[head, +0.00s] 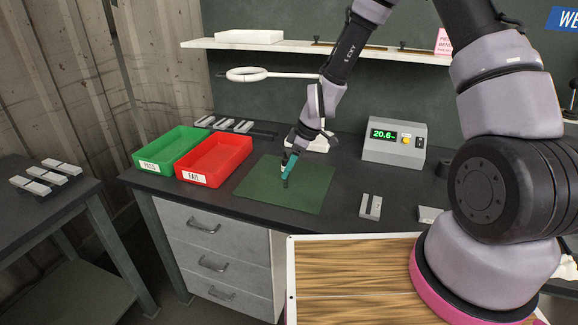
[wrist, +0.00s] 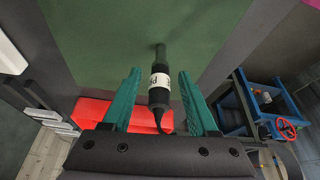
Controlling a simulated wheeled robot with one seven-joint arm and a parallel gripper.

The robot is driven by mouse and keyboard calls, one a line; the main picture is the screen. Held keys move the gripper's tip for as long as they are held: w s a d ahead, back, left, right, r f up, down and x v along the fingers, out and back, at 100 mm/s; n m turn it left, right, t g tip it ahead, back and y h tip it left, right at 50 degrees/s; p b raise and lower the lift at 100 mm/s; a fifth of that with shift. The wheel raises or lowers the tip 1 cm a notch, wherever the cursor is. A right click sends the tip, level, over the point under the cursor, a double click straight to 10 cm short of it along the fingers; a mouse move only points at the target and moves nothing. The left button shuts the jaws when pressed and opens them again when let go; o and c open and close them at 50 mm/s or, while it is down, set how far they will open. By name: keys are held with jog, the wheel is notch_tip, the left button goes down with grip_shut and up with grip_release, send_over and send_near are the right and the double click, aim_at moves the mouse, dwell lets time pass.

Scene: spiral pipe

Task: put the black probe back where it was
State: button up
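The black probe (wrist: 160,90) has a white label band and a thin dark cable. In the wrist view it appears between my teal fingers, its tip toward the green mat (wrist: 100,30) and its cable running back toward the palm. Strips of background show on both sides, so the fingers do not visibly touch it. My gripper (wrist: 159,72) is open. In the head view my gripper (head: 289,164) points down over the green mat (head: 312,197), with a dark end of the probe (head: 286,183) just below the fingers. Whether the tip touches the mat is unclear.
A grey meter (head: 395,152) reading 20.6 stands at the back right. A green bin (head: 170,148) and a red bin (head: 215,160) are left of the mat. Small grey blocks (head: 370,207) lie right of it. A ring lamp (head: 247,74) and shelf (head: 290,46) are behind.

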jog(key=s+d+r+m+t+h, duration=0.1)
jog(key=s+d+r+m, duration=0.3)
jog(key=r, duration=0.6)
jog(key=d+r+m+t, duration=0.1)
jog(key=d+r+m, duration=0.1)
jog(key=d+r, duration=0.6)
jog(key=s+d+r+m+t+h, duration=0.1)
jog(key=s+d+r+m, duration=0.2)
jog(key=r, duration=0.8)
jog(key=s+d+r+m+t, duration=0.3)
jog(key=s+d+r+m, duration=0.6)
jog(key=s, duration=0.3)
jog(key=shift+s+r+m, duration=0.25)
jog(key=shift+r+m, duration=0.35)
jog(key=shift+m, duration=0.3)
